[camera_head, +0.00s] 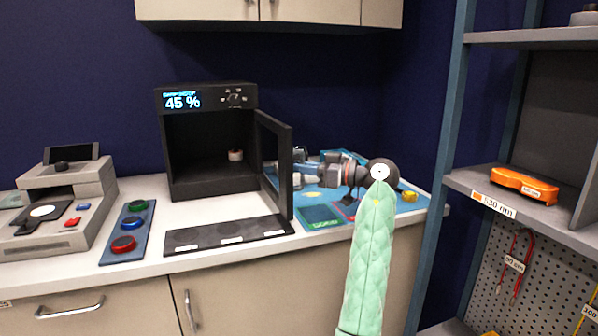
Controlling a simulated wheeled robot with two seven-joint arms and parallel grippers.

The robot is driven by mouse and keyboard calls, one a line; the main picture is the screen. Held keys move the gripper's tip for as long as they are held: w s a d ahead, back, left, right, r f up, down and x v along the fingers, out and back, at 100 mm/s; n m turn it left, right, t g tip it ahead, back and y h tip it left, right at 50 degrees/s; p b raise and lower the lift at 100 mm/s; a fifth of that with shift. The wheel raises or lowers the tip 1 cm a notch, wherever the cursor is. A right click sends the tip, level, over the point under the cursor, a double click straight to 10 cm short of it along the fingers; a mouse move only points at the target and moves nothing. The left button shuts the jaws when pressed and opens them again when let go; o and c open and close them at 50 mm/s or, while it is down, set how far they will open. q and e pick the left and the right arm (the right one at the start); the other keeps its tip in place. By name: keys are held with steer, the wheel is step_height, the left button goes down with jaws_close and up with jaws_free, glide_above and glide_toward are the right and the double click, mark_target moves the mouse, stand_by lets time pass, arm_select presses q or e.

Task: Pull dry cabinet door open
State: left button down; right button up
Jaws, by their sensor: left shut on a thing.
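The black dry cabinet (165,150) stands on the counter with a display reading 45 %. Its door (285,165) is swung wide open, hinged on the cabinet's right side, with the free edge toward me. A small light-coloured object (236,155) sits inside. My left gripper (292,172) is on the outer, right side of the door and reaches left to it. It is shut on the door's handle, which is mostly hidden behind the door frame. My right gripper is not in view.
A black mat (228,233) lies in front of the cabinet. A pad with coloured buttons (127,232) and a grey instrument (70,205) stand to the left. A blue mat (408,203) with small items lies right. A shelf rack (448,130) bounds the right side.

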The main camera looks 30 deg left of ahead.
arm_select(q)
steer(key=c, duration=1.6)
jaws_free()
steer(key=shift+a, duration=0.1)
steer(key=shift+c, duration=0.2)
steer(key=w+d, duration=0.1)
steer(key=d, duration=0.6)
steer(key=shift+w+d+b, duration=0.15)
steer(key=shift+d+b, duration=0.2)
